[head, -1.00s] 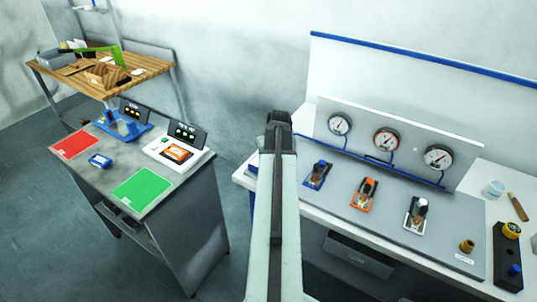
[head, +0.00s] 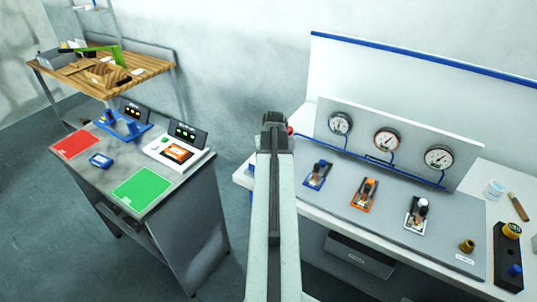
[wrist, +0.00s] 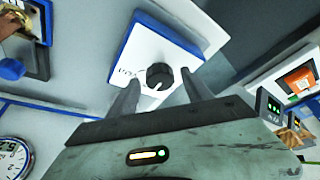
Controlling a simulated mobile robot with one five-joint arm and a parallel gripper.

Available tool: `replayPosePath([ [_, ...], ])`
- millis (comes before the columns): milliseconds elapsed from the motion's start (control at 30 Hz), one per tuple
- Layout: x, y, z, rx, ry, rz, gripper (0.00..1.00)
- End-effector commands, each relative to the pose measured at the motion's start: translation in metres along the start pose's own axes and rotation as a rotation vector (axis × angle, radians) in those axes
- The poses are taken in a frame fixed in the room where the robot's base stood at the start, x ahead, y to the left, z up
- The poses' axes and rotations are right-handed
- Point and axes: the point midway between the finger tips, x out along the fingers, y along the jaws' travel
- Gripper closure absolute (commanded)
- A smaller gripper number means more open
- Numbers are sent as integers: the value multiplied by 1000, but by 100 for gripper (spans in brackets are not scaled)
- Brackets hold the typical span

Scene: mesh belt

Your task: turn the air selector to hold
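The air selector appears to be the round black knob (wrist: 160,76) on a white plate with blue edges (wrist: 150,40) in the wrist view. A small white mark shows at the knob's lower edge, and lettering sits left of it, too small to read surely. My gripper (wrist: 160,80) is open, its two fingers on either side of the knob in the picture, with visible gaps. I cannot tell whether the fingertips reach the knob's depth. In the head view my arm hides the knob and the gripper's fingers.
The bench at right bears a gauge panel (head: 460,170) with three gauges, and three valves: blue (head: 318,174), orange (head: 364,194) and white (head: 417,213). A black block (head: 508,256) with yellow and blue knobs is at far right. A grey table (head: 100,190) stands at left.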

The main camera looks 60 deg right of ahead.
Motion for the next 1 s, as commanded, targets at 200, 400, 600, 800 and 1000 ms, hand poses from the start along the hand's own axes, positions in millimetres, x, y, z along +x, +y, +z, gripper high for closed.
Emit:
replayPosePath([
  [200, 0, 0, 0, 0, 1, -1, 41],
  [400, -8, 0, -1, 0, 2, -1, 41],
  [600, -42, -1, -3, 0, 2, -1, 41],
  [800, -77, -1, -2, 0, 1, -1, 41],
  [1000, -79, 0, 0, 0, 1, -1, 41],
])
